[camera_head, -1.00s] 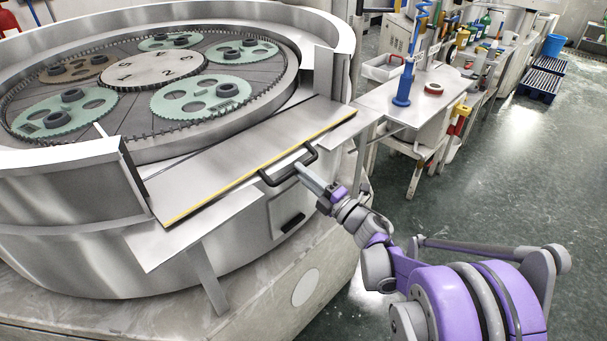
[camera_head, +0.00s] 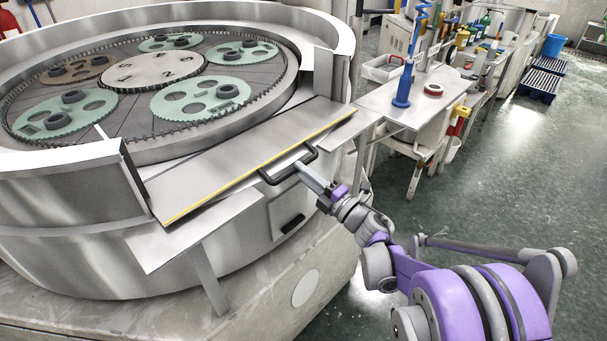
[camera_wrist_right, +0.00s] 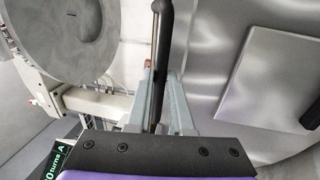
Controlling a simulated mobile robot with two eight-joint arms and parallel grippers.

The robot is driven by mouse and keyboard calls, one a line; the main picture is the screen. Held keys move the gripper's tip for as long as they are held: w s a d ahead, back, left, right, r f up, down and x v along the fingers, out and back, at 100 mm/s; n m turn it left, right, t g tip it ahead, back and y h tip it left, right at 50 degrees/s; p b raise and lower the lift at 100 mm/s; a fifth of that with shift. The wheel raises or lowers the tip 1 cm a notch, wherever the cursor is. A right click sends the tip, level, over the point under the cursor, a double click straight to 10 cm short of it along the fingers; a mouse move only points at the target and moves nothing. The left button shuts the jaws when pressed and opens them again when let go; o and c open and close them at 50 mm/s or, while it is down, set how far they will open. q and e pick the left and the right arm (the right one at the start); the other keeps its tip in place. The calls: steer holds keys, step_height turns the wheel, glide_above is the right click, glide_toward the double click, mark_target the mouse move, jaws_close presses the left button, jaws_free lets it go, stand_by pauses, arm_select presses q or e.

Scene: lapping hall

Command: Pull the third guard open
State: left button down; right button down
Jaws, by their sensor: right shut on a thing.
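The guard (camera_head: 235,165) is a flat grey metal panel with a yellow edge strip, lying over the gap in the round machine's rim. A black bar handle (camera_head: 290,172) stands along its front edge. My right gripper (camera_head: 301,168) is shut on this handle near its right part. In the right wrist view, the gripper fingers (camera_wrist_right: 160,90) stand on both sides of the dark handle bar (camera_wrist_right: 165,40). My left gripper is not in view.
The round lapping machine has a raised metal rim (camera_head: 75,165) and green toothed carrier discs (camera_head: 200,97). A side bench with a blue stand (camera_head: 403,88) and a red ring (camera_head: 433,89) is at the right. Open green floor (camera_head: 480,190) lies beyond my right arm.

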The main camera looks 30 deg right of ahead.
step_height(320, 180, up, 4)
steer(key=shift+f+p, duration=0.1)
steer(key=shift+p, duration=0.5)
steer(key=c, duration=0.8)
jaws_free()
steer(key=b+v, duration=0.1)
steer(key=v, duration=1)
steer(key=shift+b, duration=0.3)
